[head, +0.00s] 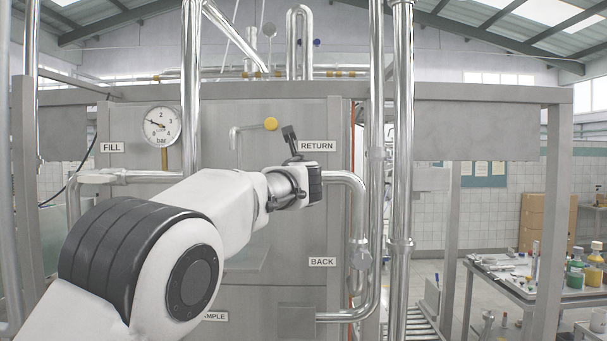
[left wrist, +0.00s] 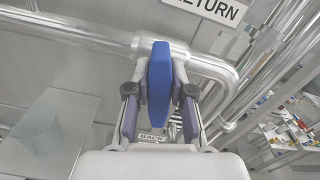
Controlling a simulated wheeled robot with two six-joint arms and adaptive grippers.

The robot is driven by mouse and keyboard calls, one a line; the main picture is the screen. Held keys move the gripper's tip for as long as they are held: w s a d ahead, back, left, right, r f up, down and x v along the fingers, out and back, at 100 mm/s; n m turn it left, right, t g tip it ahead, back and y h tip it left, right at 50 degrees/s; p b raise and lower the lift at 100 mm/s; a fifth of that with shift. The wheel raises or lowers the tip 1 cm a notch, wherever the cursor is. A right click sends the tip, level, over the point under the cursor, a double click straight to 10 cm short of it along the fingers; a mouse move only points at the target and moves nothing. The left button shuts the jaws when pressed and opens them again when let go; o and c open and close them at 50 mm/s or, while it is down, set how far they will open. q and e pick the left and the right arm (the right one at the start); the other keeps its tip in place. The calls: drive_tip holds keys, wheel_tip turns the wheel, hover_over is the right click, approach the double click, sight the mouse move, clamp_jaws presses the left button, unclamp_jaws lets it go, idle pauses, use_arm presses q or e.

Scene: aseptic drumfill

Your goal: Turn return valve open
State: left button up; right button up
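The blue return valve handle (left wrist: 160,85) stands on the horizontal steel return pipe (left wrist: 90,35) in the left wrist view, below the RETURN label (left wrist: 215,8). Its long side points along my gripper's approach. My left gripper (left wrist: 160,106) has one finger on each side of the handle. The finger pads look spread, with gaps beside the handle's narrow near end. Firm contact cannot be made out. In the head view my left wrist hides the handle, near the RETURN label (head: 317,146) and the bent return pipe (head: 345,182). My right gripper is out of view.
Vertical steel pipes (head: 402,130) stand close to the right of the return pipe. A yellow knob (head: 270,124) on a thin bent tube and a pressure gauge (head: 162,126) are on the left. A cluttered table (head: 510,275) stands at the far right.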

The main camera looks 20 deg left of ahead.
use_arm(q)
clamp_jaws()
drive_tip(key=shift+a+n+b, duration=0.1)
drive_tip(key=shift+n+b, duration=0.2)
drive_tip(key=shift+n, duration=0.2)
drive_tip(key=shift+a+f+n+b, duration=0.15)
drive_tip(key=shift+n+b, duration=0.4)
drive_tip(key=shift+n, duration=0.45)
drive_tip(key=n+b, duration=0.1)
drive_tip(key=n, duration=0.1)
drive_tip(key=n+b, duration=0.1)
drive_tip(key=n, duration=0.1)
drive_tip(key=shift+s+a+f+n, duration=0.15)
drive_tip(key=shift+n, duration=0.15)
drive_tip(key=n+b, duration=0.1)
drive_tip(key=n, duration=0.1)
drive_tip(key=n+b, duration=0.1)
drive_tip(key=n, duration=0.1)
drive_tip(key=shift+a+f, duration=0.1)
drive_tip(key=shift+f, duration=0.1)
drive_tip(key=shift+n+b, duration=0.65)
drive_tip(key=shift+n, duration=1.05)
